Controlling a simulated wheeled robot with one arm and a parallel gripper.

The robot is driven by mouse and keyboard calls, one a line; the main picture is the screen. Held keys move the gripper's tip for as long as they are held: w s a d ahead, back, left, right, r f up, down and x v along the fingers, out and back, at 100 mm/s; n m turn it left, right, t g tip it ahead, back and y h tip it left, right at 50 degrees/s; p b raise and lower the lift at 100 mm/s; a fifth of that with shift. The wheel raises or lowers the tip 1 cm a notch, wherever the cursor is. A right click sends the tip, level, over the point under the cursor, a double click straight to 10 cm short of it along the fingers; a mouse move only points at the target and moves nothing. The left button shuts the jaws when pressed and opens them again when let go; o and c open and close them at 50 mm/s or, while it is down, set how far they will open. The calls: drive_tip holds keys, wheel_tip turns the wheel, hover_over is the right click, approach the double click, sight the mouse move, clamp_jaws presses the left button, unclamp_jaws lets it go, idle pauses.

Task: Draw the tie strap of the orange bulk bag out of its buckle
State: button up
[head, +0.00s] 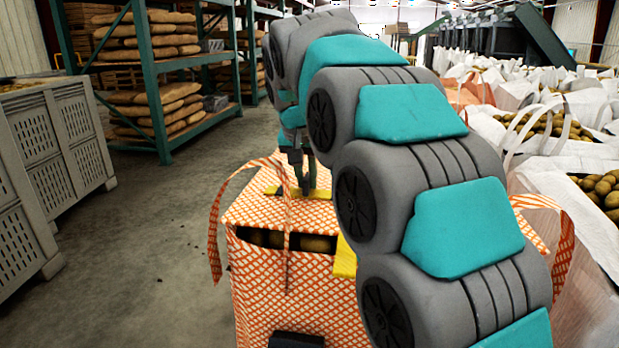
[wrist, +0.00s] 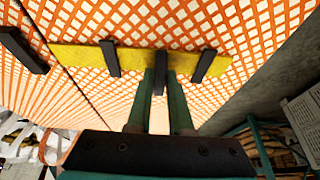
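The orange and white bulk bag (head: 262,211) stands in the middle of the head view, its checked cloth also filling the top of the wrist view (wrist: 265,30). A flat yellow strip (wrist: 80,57) lies across it and shows in part on the bag top in the head view (head: 320,194). Several dark bars cross the strip: one at left (wrist: 110,58), one at right (wrist: 205,66), one in the middle (wrist: 160,68). My gripper (wrist: 161,82) reaches down with a green finger on each side of the middle bar. I cannot tell whether they touch it. Which part is strap or buckle is unclear.
Orange loop straps hang at the bag's left (head: 213,230) and right (head: 562,235). White bags of potatoes (head: 560,128) crowd the right. Grey crates (head: 45,150) and green racks with sacks (head: 160,90) stand left. The floor (head: 150,260) left of the bag is clear.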

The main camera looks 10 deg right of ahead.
drive_tip(key=o, duration=0.5)
drive_tip(key=shift+a, duration=0.2)
drive_tip(key=shift+c, duration=0.2)
drive_tip(key=shift+r, duration=0.1)
drive_tip(key=d+p+v, duration=0.1)
drive_tip(key=p+v, duration=0.1)
drive_tip(key=v, duration=0.5)
drive_tip(key=shift+a+r+p, duration=0.3)
drive_tip(key=shift+a, duration=0.25)
drive_tip(key=shift+s, duration=0.1)
